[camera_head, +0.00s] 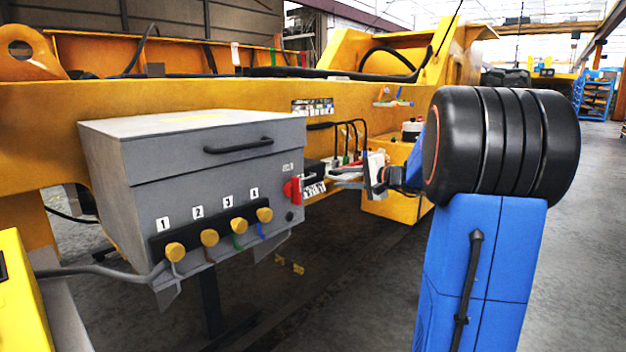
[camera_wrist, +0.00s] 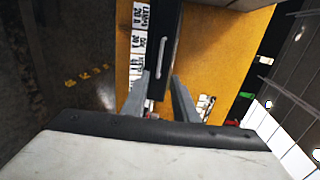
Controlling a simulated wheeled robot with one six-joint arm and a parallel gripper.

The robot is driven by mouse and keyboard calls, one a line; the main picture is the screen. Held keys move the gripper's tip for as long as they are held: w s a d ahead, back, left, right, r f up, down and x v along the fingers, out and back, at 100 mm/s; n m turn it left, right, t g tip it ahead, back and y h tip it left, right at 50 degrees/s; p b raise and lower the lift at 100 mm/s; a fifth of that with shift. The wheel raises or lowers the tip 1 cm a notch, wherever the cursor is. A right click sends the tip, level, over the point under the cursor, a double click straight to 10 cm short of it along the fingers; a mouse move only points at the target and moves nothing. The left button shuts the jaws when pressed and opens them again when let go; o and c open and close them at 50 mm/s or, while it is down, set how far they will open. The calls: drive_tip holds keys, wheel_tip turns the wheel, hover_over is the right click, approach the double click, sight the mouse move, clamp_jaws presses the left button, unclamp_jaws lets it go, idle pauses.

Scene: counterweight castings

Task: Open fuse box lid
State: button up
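In the wrist view a narrow black box (camera_wrist: 172,20), which looks like the fuse box, is fixed to the yellow frame. A pale bar handle (camera_wrist: 163,45) runs along its face, and its lid looks shut. A strip of white labels (camera_wrist: 138,40), one reading LAMPS 20 A, runs along its left side. My gripper (camera_wrist: 160,88) is open and empty, its two fingers apart at the near end of the box. I cannot tell whether they touch it. In the head view my gripper (camera_head: 341,178) is beside the label strip (camera_head: 314,188); the box is small and partly hidden there.
A large grey box (camera_head: 195,155) with a black handle, a red switch (camera_head: 292,190) and several numbered yellow-capped connectors stands left of my gripper. Black cables (camera_head: 350,125) loop close above the gripper. A yellow block (camera_head: 395,205) is behind it. Open floor lies to the right.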

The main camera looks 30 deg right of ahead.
drive_tip(key=x, duration=1.2)
drive_tip(key=shift+w, duration=0.35)
drive_tip(key=shift+a, duration=0.1)
drive_tip(key=shift+f, duration=0.1)
clamp_jaws()
idle(0.7)
